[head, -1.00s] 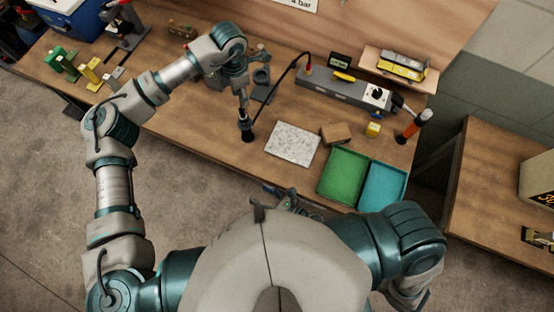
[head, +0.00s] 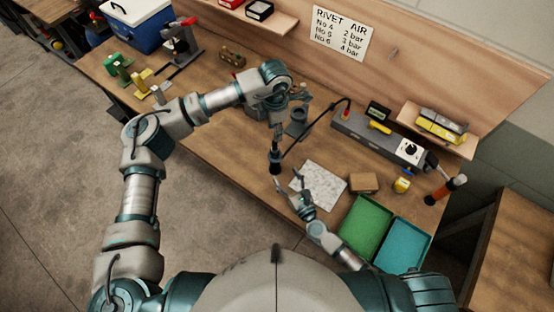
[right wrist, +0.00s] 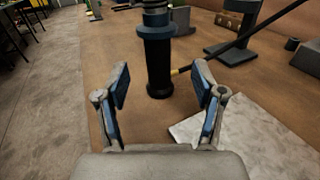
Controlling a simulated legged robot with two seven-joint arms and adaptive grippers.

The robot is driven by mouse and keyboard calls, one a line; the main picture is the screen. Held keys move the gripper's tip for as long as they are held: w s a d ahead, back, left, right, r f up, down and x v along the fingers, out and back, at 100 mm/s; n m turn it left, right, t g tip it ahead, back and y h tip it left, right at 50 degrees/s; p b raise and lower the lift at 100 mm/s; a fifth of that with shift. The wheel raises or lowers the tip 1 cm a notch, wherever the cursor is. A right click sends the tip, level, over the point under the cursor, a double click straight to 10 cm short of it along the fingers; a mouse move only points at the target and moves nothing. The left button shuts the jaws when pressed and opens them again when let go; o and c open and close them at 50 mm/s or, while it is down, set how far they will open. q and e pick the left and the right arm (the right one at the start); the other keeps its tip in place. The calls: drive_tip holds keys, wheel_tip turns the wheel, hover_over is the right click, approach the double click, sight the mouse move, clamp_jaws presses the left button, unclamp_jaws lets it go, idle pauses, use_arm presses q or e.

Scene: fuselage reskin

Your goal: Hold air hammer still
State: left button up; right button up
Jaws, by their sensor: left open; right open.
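The air hammer (head: 275,158) is a dark upright tool near the front edge of the bench, with a black hose running to the right. In the right wrist view it is a black cylinder (right wrist: 157,55) with a flared lower end. My left gripper (head: 277,128) is above it, pointing down; its fingers are small and partly hidden, and contact is unclear. My right gripper (head: 297,188) is open, low over the bench beside the hammer. In the right wrist view its fingers stand either side of the cylinder's line, with the cylinder beyond them and no contact visible.
A speckled pale plate (head: 325,182) lies just right of the hammer. A brown block (head: 363,182), a green tray (head: 366,226) and a teal tray (head: 403,245) are further right. A grey air unit (head: 375,137) and a black stand (head: 298,122) are behind. Floor lies left of the bench.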

sight(275, 144)
use_arm(q)
drive_tip(key=shift+a, duration=0.2)
use_arm(e)
drive_tip(key=x, duration=0.7)
drive_tip(key=shift+w+a, duration=0.2)
drive_tip(key=shift+a, duration=0.05)
use_arm(q)
drive_tip(key=shift+a, duration=0.1)
use_arm(e)
drive_tip(key=shift+w+a, duration=0.35)
drive_tip(key=shift+w, duration=0.05)
drive_tip(key=shift+d, duration=0.1)
use_arm(q)
drive_tip(key=shift+d, duration=0.2)
use_arm(e)
drive_tip(key=shift+d, duration=0.1)
drive_tip(key=c, duration=0.4)
clamp_jaws()
use_arm(q)
drive_tip(key=shift+s+r, duration=0.1)
drive_tip(key=shift+c, duration=0.7)
drive_tip(key=shift+r+n, duration=0.1)
drive_tip(key=shift+n, duration=0.6)
drive_tip(key=shift+f, duration=4.5)
